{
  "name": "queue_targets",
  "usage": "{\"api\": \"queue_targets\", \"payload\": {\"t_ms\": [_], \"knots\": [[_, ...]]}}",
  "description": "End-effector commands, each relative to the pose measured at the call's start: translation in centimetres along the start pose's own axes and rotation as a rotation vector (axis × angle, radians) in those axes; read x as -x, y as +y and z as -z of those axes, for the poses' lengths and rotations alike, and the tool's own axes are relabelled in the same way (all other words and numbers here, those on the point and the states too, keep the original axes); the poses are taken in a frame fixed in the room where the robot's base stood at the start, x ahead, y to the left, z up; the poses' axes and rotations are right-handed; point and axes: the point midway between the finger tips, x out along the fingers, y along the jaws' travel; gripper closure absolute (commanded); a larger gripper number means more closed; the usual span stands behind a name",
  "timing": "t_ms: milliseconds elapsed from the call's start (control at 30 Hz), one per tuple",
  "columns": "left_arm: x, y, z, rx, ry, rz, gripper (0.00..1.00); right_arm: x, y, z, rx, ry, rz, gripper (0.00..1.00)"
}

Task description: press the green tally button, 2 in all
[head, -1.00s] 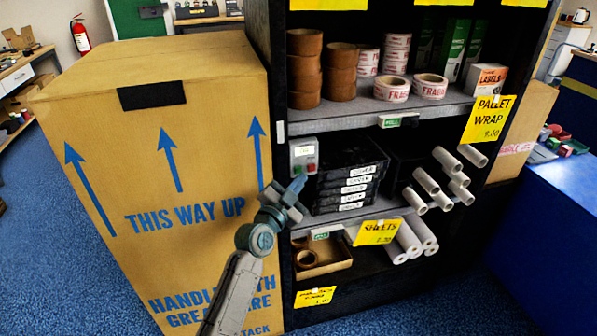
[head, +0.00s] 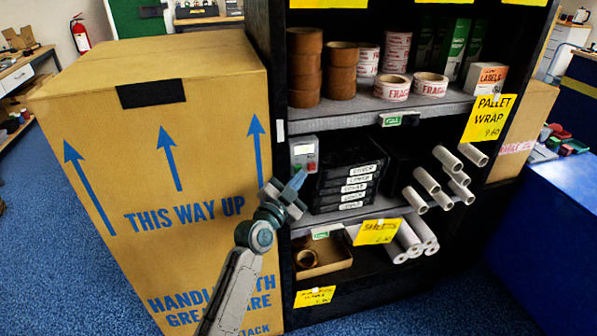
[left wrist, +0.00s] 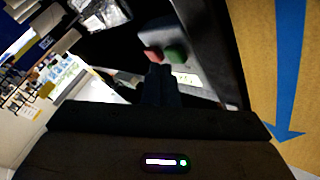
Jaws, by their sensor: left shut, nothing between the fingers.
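The tally box (head: 304,148) is a small pale grey box with a display, fixed at the left end of the shelf bay. Its green button (left wrist: 176,54) and red button (left wrist: 152,53) show side by side in the left wrist view; the red one also shows in the head view (head: 311,167). My left gripper (head: 299,178) is shut and empty, its tips just below the buttons. My right gripper is not in view.
A large carton (head: 170,230) stands close on the left of the shelf. Black labelled trays (head: 345,190) are stacked right of the tally box. An open small carton (head: 325,262) sits on the shelf below.

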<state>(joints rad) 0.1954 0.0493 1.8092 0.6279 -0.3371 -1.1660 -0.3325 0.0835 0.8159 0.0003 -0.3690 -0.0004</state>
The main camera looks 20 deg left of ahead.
Motion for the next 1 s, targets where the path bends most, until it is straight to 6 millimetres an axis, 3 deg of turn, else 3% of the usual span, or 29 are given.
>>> {"api": "queue_targets", "payload": {"t_ms": [1000], "knots": [[-0.62,-0.44,-0.53,0.0,0.0,0.0,1.0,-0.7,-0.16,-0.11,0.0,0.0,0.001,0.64]]}}
